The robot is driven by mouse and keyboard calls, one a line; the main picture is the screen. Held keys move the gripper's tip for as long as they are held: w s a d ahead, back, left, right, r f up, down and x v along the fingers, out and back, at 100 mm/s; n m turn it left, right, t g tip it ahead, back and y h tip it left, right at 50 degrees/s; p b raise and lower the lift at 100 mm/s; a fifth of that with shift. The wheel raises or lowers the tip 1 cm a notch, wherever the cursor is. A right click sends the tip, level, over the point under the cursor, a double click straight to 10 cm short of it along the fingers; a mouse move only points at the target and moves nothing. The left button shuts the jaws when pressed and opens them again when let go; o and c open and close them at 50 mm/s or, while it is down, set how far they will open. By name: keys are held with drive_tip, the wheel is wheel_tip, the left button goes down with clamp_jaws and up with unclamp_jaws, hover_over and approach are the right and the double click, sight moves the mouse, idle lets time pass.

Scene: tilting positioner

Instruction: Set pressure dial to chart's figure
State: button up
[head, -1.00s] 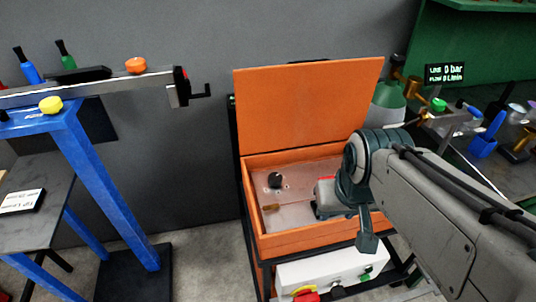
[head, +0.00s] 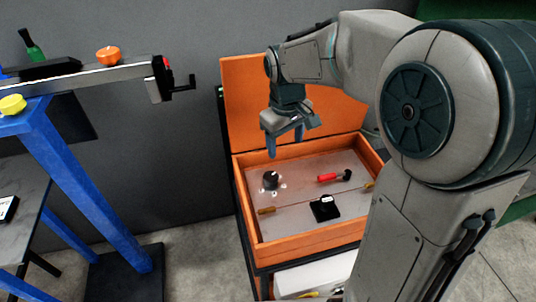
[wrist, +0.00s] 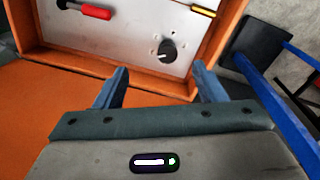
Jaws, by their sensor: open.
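A round black dial (head: 270,180) with small white marks around it sits on the grey panel inside an open orange box (head: 300,243). I take it as the pressure dial; its setting is too small to read. It also shows in the wrist view (wrist: 167,51), with a light pointer line on it. My gripper (head: 284,140) is open and empty, pointing down above the back of the box, behind and above the dial. In the wrist view my fingers (wrist: 160,82) are apart, with the dial beyond them. No chart is readable now.
On the panel are a red-handled lever (head: 330,178), a black block (head: 325,208) and brass pieces (head: 266,210). The raised orange lid (head: 240,105) stands behind. A blue frame (head: 95,195) with a rail and crank (head: 180,88) is at left.

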drive_tip(key=n, duration=0.2)
hover_over(271, 175)
wheel_tip(271, 175, down, 4)
drive_tip(key=shift+g, duration=0.3)
wheel_tip(271, 175, down, 14)
drive_tip(key=shift+s+r, duration=0.15)
drive_tip(key=c, duration=1)
